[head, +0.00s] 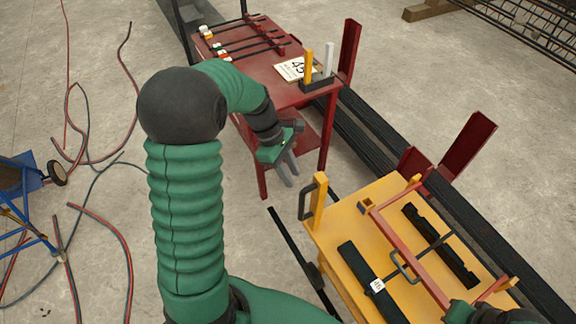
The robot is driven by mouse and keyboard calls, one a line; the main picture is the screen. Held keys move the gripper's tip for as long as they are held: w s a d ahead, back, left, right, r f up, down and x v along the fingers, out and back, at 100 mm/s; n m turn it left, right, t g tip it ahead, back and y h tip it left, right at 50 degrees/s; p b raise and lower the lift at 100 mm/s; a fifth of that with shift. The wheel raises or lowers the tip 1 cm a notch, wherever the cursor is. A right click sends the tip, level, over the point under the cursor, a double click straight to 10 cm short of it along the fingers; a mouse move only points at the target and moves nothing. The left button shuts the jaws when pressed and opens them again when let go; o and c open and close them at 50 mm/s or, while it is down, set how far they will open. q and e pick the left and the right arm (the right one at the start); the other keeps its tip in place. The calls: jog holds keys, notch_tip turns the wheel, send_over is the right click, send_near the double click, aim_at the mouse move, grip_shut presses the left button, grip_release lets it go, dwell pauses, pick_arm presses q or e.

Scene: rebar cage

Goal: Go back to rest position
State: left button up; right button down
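My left arm is green with black joints and rises through the middle of the head view. Its gripper (290,178) hangs in front of the red table, above the floor. Its two grey fingers look slightly apart, with nothing between them. Part of my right gripper (492,314) shows at the bottom right edge, by the near right corner of the yellow table. Its fingers are cut off or hidden, so I cannot tell its state.
The red table (262,68) holds several dark rods, a numbered card (293,69) and a block with upright yellow and grey pieces. The yellow table (340,235) carries black bars and a red frame (400,246). Hoses and a blue cart (28,190) lie left. Dark beams run behind.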

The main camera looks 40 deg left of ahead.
pick_arm(q)
jog(key=shift+v, duration=1.2)
jog(key=shift+w, duration=0.1)
